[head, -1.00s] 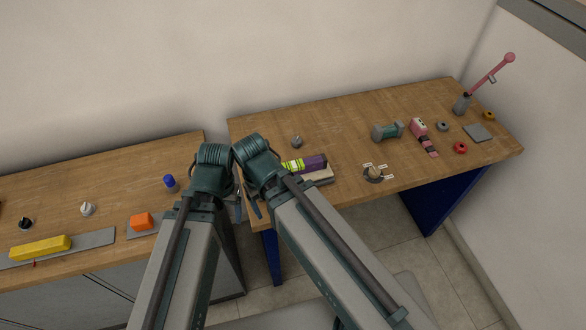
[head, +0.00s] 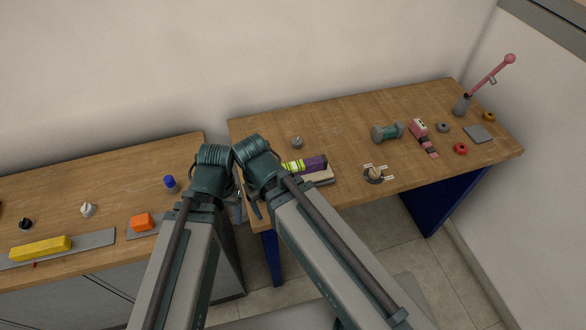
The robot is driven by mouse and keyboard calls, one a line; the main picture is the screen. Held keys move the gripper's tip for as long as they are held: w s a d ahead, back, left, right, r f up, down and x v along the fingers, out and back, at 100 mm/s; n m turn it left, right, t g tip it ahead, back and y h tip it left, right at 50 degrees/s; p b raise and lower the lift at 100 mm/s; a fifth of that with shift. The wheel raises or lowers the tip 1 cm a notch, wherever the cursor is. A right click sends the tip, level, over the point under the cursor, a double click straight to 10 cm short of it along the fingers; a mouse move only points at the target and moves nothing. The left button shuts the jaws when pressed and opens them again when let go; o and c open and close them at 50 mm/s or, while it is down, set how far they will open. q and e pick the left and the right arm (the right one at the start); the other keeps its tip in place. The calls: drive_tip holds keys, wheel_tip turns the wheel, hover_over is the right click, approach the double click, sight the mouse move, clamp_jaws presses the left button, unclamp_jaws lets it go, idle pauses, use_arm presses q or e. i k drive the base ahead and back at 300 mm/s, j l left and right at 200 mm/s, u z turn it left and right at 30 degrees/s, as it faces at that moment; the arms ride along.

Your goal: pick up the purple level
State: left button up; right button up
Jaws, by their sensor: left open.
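The purple level (head: 314,163) lies near the front left of the right-hand workbench, with a lime-green striped part at its left end. It rests on or against a pale block or holder (head: 321,179); which one I cannot tell. My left gripper (head: 239,204) is open, low at the gap between the two benches, to the left of the level and apart from it. My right gripper (head: 254,205) is close beside it, mostly hidden by its own wrist, and its jaws cannot be made out. The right arm covers the area just below the level's left end.
The right bench (head: 340,130) also holds a grey-green dumbbell-like part (head: 388,132), a pink tool (head: 421,133), a round dial (head: 374,174) and a small grey knob (head: 297,142). The left bench has a yellow block (head: 40,248), an orange block (head: 141,222) and a blue-topped knob (head: 170,183).

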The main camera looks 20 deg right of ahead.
sight(300, 167)
drive_tip(key=k+z, duration=0.1)
drive_tip(key=z, duration=0.25)
drive_tip(key=k+j+z, duration=0.1)
drive_tip(key=z, duration=0.25)
drive_tip(key=k+z, duration=0.15)
drive_tip(key=z, duration=0.2)
